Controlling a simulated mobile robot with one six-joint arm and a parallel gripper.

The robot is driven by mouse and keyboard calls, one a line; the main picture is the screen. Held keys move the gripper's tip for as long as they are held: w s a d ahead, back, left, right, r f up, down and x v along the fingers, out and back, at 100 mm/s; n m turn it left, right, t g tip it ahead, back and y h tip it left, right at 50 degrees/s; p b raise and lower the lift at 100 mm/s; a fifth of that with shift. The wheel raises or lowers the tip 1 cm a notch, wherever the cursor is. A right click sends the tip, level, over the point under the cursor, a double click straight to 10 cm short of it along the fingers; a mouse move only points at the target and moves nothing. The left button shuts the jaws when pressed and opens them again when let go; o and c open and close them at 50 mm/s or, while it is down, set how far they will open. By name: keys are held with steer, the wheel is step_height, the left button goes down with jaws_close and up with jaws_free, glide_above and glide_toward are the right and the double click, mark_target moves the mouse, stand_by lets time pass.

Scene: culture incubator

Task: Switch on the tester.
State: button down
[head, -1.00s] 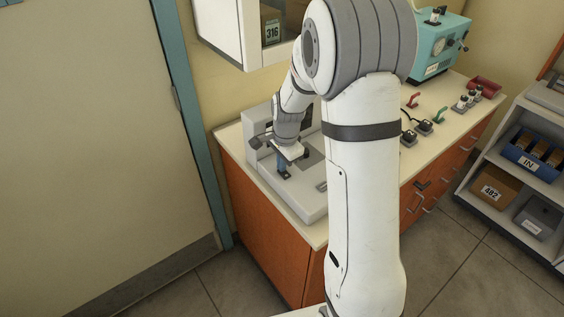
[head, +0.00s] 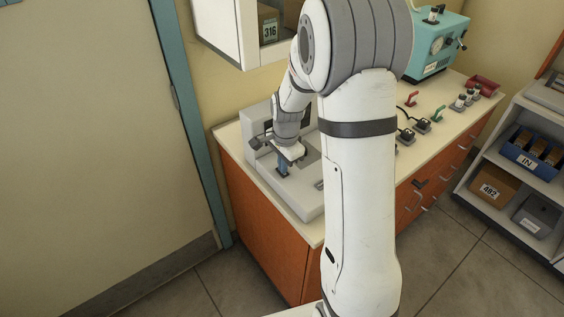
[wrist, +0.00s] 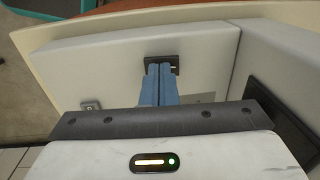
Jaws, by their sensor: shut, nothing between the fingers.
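A pale grey benchtop machine, apparently the tester (head: 306,204), stands at the left end of the bench, partly hidden by my arm. The wrist view shows its light casing (wrist: 110,65) close up. A small black switch-like part with a white mark (wrist: 176,62) is set in that casing. My gripper (head: 283,172) is low over the machine's base. In the wrist view, its blue fingers (wrist: 160,72) are shut together and empty, their tips at the black part and partly covering it. I cannot tell whether they touch it, or which way the switch is set.
A small grey square part with a mark (wrist: 90,104) sits left of the fingers. A teal device (head: 437,45) stands at the bench's far end. Red and green handles and small dark items lie between. A wall cabinet (head: 222,30) hangs above; a shelf with bins (head: 538,150) stands right.

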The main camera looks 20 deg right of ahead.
steer(key=shift+r, duration=0.2)
step_height(320, 180, up, 14)
steer(key=s+p, duration=0.1)
steer(key=shift+s+d+f, duration=0.2)
steer(key=shift+d+f, duration=0.05)
steer(key=shift+d, duration=0.05)
steer(key=shift+s, duration=0.1)
steer(key=s+a+r+n+t, duration=0.1)
steer(key=s+r+n, duration=0.1)
steer(key=s+n, duration=0.5)
steer(key=s+a+r+n+t, duration=0.1)
steer(key=s+n, duration=0.5)
steer(key=s, duration=0.8)
steer(key=shift+s+a+r+n, duration=0.25)
steer(key=shift+a+r+n, duration=0.1)
steer(key=shift+r+n, duration=0.1)
